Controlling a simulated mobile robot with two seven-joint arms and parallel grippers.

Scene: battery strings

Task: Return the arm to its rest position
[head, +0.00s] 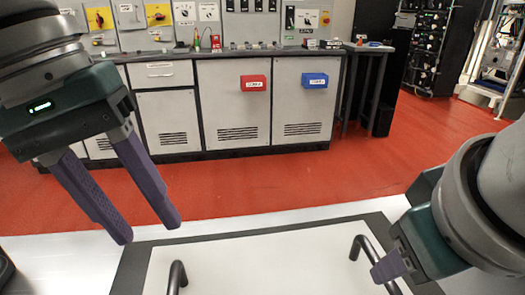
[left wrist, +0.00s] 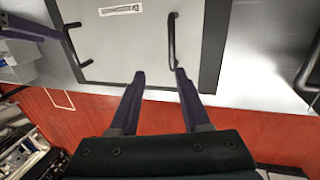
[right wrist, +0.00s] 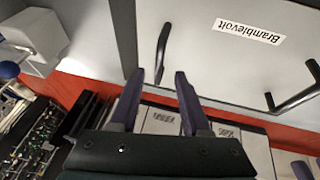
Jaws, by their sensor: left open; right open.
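My left gripper (head: 150,230) hangs at the left of the head view with its two purple fingers apart and nothing between them. The left wrist view also shows its fingers (left wrist: 159,75) spread and empty. My right gripper (head: 386,268) is at the lower right of the head view, only partly visible. Its fingers (right wrist: 160,74) are apart and empty in the right wrist view. A pale dark-edged panel (head: 265,262) lies below and between the grippers. It has a left black handle (head: 177,275) and a right black handle (head: 371,256).
Beyond the panel is open red floor (head: 270,190). Grey cabinets (head: 168,118) at the back carry a red box (head: 253,83) and a blue box (head: 315,80). A dark rack (head: 427,50) stands at the back right. A Bramblevolt label (right wrist: 249,32) shows on the panel.

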